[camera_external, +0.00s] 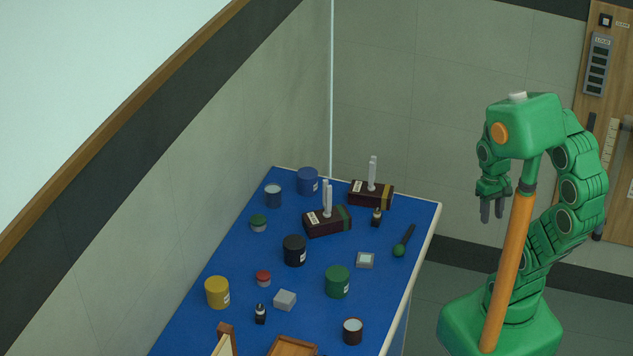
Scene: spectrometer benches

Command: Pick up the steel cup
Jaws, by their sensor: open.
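A small grey metallic-looking cup (273,197), apparently the steel cup, stands upright near the far left corner of the blue-topped bench (325,260). A blue jar stands just to its right and a little behind it. My gripper (492,213) is open and empty, with its fingers pointing down. It is off the right edge of the bench, well apart from the cup.
Near the cup are the blue jar (308,181), a small green-lidded jar (258,223) and a dark box with white upright pieces (327,220). A second such box (371,193), a black jar (294,250), a green jar (337,281) and a brown cup (352,331) also stand there. A wall borders the left side.

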